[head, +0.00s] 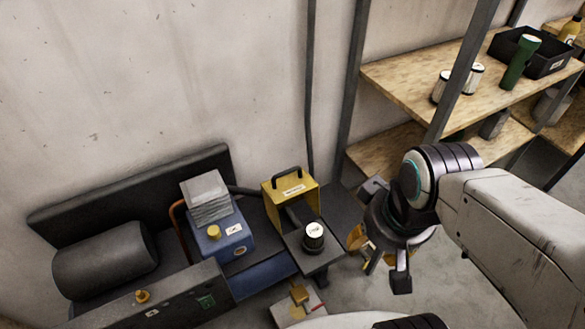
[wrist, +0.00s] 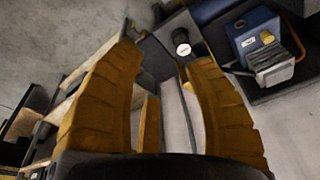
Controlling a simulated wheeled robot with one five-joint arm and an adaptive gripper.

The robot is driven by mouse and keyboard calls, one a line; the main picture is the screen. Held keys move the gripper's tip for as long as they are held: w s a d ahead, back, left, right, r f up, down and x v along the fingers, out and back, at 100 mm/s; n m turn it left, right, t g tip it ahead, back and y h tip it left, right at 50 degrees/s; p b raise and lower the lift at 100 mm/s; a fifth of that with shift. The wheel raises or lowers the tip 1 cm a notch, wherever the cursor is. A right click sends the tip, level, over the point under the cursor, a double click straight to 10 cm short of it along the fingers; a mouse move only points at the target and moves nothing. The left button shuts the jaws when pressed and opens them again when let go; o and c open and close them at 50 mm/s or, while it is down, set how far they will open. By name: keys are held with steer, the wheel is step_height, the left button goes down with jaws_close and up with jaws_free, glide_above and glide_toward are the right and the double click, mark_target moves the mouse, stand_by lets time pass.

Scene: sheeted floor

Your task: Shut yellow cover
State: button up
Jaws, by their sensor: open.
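The yellow cover (head: 305,197) is a box-like hood with a black handle on top and a white label. In the head view it stands raised at the back of a dark grey base, its open side towards the front. A black canister with a white top (head: 314,235) stands on the base in front of it and also shows in the wrist view (wrist: 182,42). My gripper (head: 380,268) is open and empty, to the right of the base and apart from the cover. In the wrist view its yellow fingers (wrist: 160,95) are spread; I cannot clearly make out the cover there.
A blue box (head: 226,238) with a yellow knob and grey stacked plates (head: 206,196) stands left of the cover. A dark cylinder (head: 105,262) lies further left. Wooden shelves (head: 430,85) with jars and a black tray (head: 528,52) are at the right. A dark pipe runs up the wall.

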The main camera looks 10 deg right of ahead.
steer(key=f, duration=0.1)
steer(key=m+g+b, duration=0.2)
steer(key=m+g, duration=0.1)
steer(key=m, duration=0.1)
glide_toward(288, 172)
steer(key=s+f, duration=0.3)
steer(key=f, duration=0.1)
steer(key=s+d+f, duration=0.1)
steer(key=s+f, duration=0.1)
steer(key=shift+s, duration=0.35)
steer(key=w+r+m, duration=0.1)
steer(key=m, duration=0.1)
steer(key=w+r+m, duration=0.1)
steer(key=w+m, duration=0.1)
steer(key=w+a+r+m, duration=0.1)
steer(key=w+m, duration=0.1)
steer(key=shift+w+a+r+m+t, duration=0.1)
steer(key=shift+w+r+m+t, duration=0.05)
steer(key=shift+r+m+t, duration=0.2)
steer(key=shift+r+m, duration=0.15)
steer(key=shift+m, duration=1.3)
steer(key=shift+f+p, duration=0.75)
steer(key=shift+f, duration=2.95)
steer(key=shift+o, duration=0.3)
